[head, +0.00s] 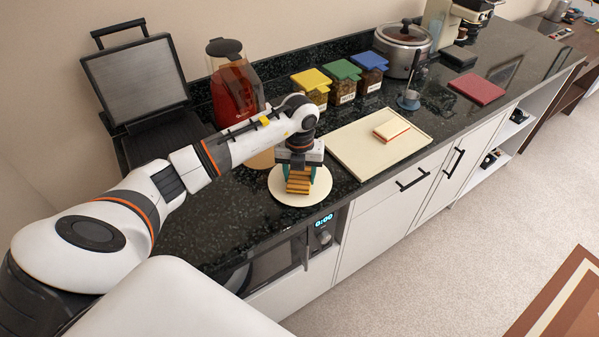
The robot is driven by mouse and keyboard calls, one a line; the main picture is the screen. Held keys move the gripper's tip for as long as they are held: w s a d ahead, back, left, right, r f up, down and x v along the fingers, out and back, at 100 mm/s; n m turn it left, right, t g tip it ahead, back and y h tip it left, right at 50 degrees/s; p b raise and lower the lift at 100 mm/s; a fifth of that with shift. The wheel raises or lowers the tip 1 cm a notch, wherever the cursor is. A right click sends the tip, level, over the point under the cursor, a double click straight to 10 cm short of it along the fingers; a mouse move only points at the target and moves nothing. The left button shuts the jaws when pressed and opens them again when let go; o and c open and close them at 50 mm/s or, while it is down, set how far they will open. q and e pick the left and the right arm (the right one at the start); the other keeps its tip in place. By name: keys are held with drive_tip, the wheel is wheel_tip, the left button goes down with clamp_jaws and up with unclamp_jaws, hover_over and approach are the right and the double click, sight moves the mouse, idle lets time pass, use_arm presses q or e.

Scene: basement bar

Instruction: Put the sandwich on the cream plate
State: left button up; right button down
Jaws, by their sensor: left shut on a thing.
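My left gripper (299,168) points down over the round cream plate (285,196) near the counter's front edge. It is shut on the sandwich (299,184), a brown, striped, layered piece that shows below the fingers. The sandwich is over the middle of the plate; I cannot tell whether it touches the plate. The gripper hides the sandwich's upper part and some of the plate. My right gripper is not in view.
A cream board (352,157) with a pale, red-edged slab (391,130) lies right of the plate. A red pitcher (234,92), an open grill (140,82), lidded jars (344,89) and a steel cooker (402,52) stand behind. A small cup (409,100) stands beyond the board.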

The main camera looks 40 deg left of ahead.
use_arm(q)
drive_tip(key=shift+f, duration=0.35)
drive_tip(key=shift+f, duration=0.1)
drive_tip(key=o, duration=0.6)
drive_tip(key=shift+c, duration=0.2)
drive_tip(key=o, duration=0.4)
drive_tip(key=shift+o, duration=0.2)
